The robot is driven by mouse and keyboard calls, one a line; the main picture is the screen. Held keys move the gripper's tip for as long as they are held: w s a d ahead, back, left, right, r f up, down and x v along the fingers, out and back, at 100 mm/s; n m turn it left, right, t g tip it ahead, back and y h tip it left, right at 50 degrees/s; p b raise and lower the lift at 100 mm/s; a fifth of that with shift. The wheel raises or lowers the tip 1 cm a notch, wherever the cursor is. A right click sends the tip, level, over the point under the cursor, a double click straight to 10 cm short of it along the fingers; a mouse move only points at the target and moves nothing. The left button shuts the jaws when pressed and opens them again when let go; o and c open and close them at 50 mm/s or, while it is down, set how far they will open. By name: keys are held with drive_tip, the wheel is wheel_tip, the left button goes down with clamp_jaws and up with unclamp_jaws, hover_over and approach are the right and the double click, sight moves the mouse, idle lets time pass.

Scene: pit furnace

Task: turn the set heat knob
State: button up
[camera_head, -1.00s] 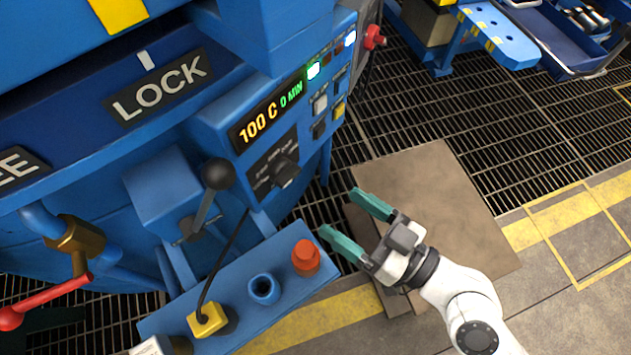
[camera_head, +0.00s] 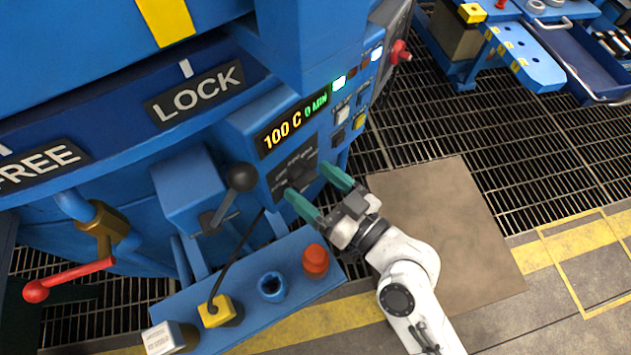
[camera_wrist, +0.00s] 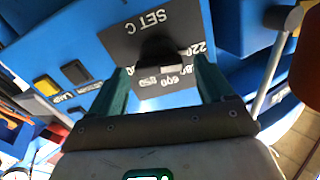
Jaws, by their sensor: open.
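The set heat knob (camera_head: 301,174) is a dark knob on a black dial plate (camera_head: 281,179) below the display (camera_head: 292,123), which reads 100 C and 0 MIN. In the wrist view the black knob (camera_wrist: 156,50) sits on the plate marked SET C (camera_wrist: 120,33), with numbers along its lower side. My gripper (camera_head: 312,182) is open, with green fingers pointing at the dial. In the wrist view the fingers (camera_wrist: 160,85) stand on either side of the knob's line, with the knob just beyond their tips. I cannot tell whether they touch it.
A black-balled lever (camera_head: 241,178) stands left of the dial. Below is a blue shelf with a red button (camera_head: 315,259), a blue cup-like socket (camera_head: 272,286) and a yellow block (camera_head: 215,312). Square buttons (camera_head: 341,114) lie right of the display.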

drive_tip(key=c, duration=1)
drive_tip(key=shift+c, duration=0.2)
drive_tip(key=shift+m, duration=0.3)
drive_tip(key=m, duration=0.2)
drive_tip(key=shift+w+d+m, duration=0.1)
drive_tip(key=shift+m, duration=0.2)
drive_tip(key=shift+f+m+p, duration=0.15)
drive_tip(key=shift+m+p, duration=0.3)
drive_tip(key=shift+m, duration=1.75)
drive_tip(key=o, duration=1)
